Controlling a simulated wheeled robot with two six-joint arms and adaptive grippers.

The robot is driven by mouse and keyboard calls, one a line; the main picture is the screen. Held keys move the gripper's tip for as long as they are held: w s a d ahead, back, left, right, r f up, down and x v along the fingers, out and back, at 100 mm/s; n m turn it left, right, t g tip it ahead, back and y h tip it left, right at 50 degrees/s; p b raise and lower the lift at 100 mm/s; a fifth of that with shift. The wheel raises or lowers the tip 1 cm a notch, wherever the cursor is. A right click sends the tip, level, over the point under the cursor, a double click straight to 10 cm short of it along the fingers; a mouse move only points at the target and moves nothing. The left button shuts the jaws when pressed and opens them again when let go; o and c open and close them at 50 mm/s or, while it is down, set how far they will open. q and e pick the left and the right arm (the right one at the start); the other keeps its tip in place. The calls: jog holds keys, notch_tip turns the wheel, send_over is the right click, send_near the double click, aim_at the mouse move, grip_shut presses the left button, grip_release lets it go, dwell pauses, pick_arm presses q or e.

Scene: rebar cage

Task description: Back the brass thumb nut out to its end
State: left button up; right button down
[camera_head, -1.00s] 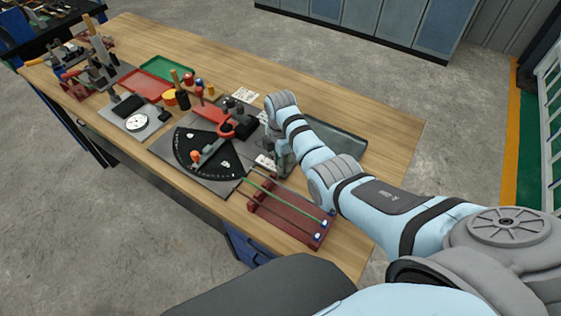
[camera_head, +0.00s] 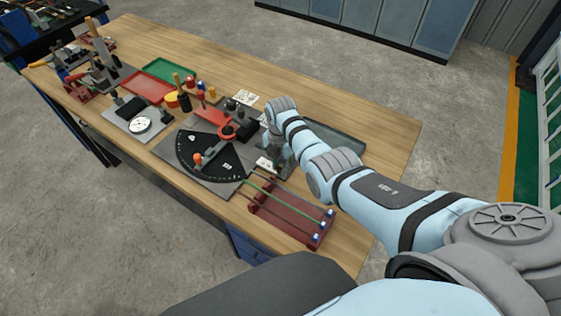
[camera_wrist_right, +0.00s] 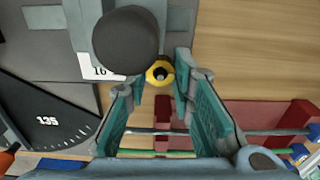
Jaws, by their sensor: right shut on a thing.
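The brass thumb nut (camera_wrist_right: 160,73) shows in the right wrist view as a yellow ring with a dark centre, beside a dark round knob or post end (camera_wrist_right: 125,46). My right gripper (camera_wrist_right: 161,80) has its two teal-padded fingers on either side of the nut and is shut on it at the fingertips. In the head view my right gripper (camera_head: 277,151) is small and partly hidden by its own wrist, over the right end of the grey fixture plate; the nut cannot be made out there. My left gripper is not in view.
A black angle dial (camera_head: 205,160) with a red-knobbed lever lies left of the gripper. A dark red rack with rods (camera_head: 290,218) stands in front. A grey tray (camera_head: 335,138) lies behind my arm. Red and green trays (camera_head: 170,70) are farther left. Bare wood (camera_head: 385,145) is at right.

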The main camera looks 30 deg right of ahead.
jog(key=shift+n+p, duration=0.35)
jog(key=shift+n, duration=1.25)
jog(key=shift+f, duration=0.1)
jog(key=c, duration=1.7)
grip_release()
jog(key=shift+o, duration=0.2)
